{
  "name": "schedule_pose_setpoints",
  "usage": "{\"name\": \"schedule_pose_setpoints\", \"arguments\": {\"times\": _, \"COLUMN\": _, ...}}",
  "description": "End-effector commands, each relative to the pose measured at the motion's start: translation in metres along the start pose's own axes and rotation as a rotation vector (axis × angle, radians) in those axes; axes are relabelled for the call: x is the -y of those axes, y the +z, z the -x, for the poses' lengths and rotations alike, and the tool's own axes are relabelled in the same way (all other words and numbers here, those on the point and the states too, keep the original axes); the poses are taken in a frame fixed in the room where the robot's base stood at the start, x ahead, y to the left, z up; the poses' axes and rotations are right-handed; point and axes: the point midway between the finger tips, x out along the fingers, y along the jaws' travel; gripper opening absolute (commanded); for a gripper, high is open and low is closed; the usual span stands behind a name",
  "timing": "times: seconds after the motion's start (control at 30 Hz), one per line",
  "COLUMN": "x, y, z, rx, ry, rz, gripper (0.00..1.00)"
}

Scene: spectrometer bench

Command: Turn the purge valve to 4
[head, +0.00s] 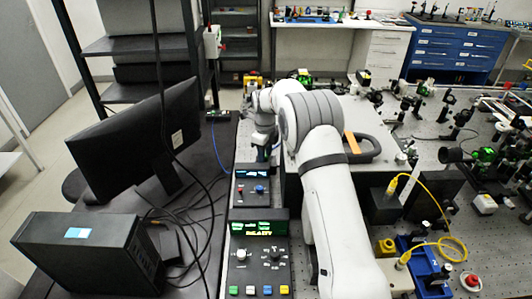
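A control box (260,270) with a lit green display stands at the front, beside my arm. Its face carries a pale knob (241,254) on the left and a dark knob (275,254) with markings around it on the right. The markings are too small to read, and I cannot tell whether either knob is the purge valve. My gripper (264,153) is beyond this box, pointing down near a smaller box (253,187) with a blue display and red and blue controls. The fingers are too small and partly hidden, so their opening is unclear.
A monitor (140,135) and a black computer case (88,255) stand to the left, with loose black cables (190,225) between them and the boxes. The optical table (430,150) on the right is crowded with mounts, yellow cables and a blue device (424,265).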

Motion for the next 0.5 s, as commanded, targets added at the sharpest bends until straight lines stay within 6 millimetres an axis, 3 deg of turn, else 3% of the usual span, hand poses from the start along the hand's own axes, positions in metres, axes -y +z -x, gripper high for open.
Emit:
{"name": "schedule_pose_setpoints", "arguments": {"times": 0.43, "x": 0.0006, "y": -0.0006, "z": 0.0005, "rx": 0.0, "ry": 0.0, "rz": -0.001, "gripper": 0.0}}
{"name": "schedule_pose_setpoints", "arguments": {"times": 0.5, "x": 0.0007, "y": -0.0007, "z": 0.0005, "rx": 0.0, "ry": 0.0, "rz": -0.001, "gripper": 0.0}}
